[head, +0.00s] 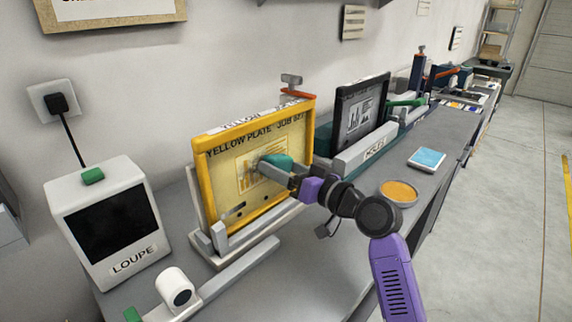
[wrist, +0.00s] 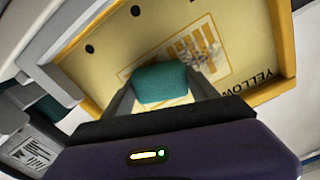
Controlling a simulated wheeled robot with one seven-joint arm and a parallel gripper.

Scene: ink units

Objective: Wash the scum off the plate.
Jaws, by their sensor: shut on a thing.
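The yellow plate (head: 222,178) stands tilted back in a grey stand on the bench, in a yellow frame. It fills the upper part of the wrist view (wrist: 110,62). My gripper (head: 279,170) is in front of the plate, shut on a teal sponge (wrist: 160,83), which also shows in the head view (head: 276,159). The sponge is over the printed emblem; whether it touches the plate I cannot tell. A grey speckled patch of scum (wrist: 208,55) lies on the emblem, beside the sponge in the wrist view. The sponge and fingers hide part of the emblem.
A white loupe box (head: 108,222) stands to the left, with a white cylindrical device (head: 174,287) in front. A dark plate (head: 360,115) stands behind right. A round orange dish (head: 398,191) and a light-blue pad (head: 427,159) lie on the bench to the right.

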